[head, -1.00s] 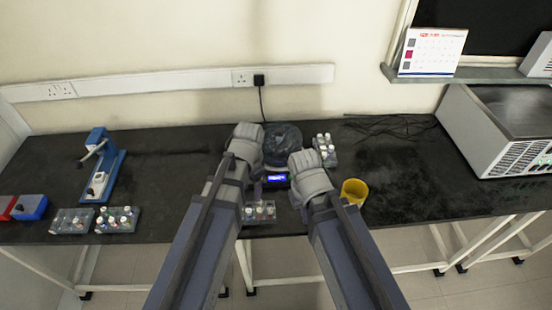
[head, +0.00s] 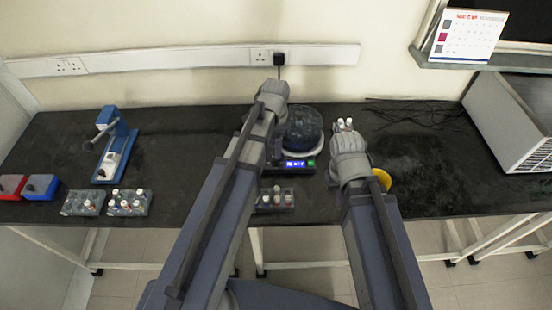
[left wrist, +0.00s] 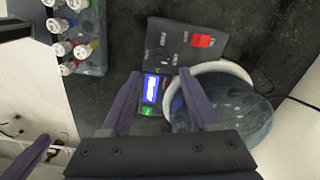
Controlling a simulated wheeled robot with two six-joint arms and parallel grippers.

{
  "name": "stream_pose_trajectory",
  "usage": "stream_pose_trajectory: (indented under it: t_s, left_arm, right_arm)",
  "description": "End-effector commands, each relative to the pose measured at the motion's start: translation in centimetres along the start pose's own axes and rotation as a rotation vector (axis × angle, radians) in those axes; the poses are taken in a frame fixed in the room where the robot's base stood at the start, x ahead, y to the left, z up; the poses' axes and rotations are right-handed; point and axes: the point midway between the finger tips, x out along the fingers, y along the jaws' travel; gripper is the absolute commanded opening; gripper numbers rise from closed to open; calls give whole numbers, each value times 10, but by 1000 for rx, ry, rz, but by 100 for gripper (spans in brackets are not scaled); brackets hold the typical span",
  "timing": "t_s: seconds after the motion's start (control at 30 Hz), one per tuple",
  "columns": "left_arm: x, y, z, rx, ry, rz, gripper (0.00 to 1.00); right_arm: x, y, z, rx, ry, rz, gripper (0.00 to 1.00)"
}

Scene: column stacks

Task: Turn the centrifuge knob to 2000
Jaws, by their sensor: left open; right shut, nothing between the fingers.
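The centrifuge (head: 303,132) stands on the black bench at the middle, with a round dark lid and a lit blue display on its front. In the left wrist view the centrifuge (left wrist: 222,105) shows its lid in a white ring, the blue display, a green light and a red switch on a dark panel.
A tube rack (head: 274,201) sits before the centrifuge, and another (head: 343,126) is behind my right gripper. A yellow cup (head: 384,180) is partly hidden by my right arm. More racks (head: 128,205) and a blue stand (head: 122,150) are at left. A large grey box (head: 510,115) is at right.

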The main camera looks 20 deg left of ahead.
Motion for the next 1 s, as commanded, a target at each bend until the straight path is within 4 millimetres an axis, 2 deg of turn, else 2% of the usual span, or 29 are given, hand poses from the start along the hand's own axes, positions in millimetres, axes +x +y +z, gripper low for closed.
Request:
stream_pose_trajectory:
  t_s: [0.03, 0.33, 0.5, 0.73, 1.0]
  left_arm:
    - [13, 0, 0, 0, 0, 0, 61]
    - [50, 0, 0, 0, 0, 0, 61]
    - [56, 0, 0, 0, 0, 0, 61]
    - [54, 0, 0, -1, 0, 0, 61]
    - [54, 0, 0, -1, 0, 0, 32]
  right_arm:
    - [13, -1, -1, 0, 0, 0, 0]
    - [49, -5, -3, 0, 0, 0, 0]
    - [55, -5, -3, 0, 0, 0, 0]
    - [54, -5, -3, 0, 0, 0, 0]
    - [54, -5, -3, 0, 0, 0, 0]
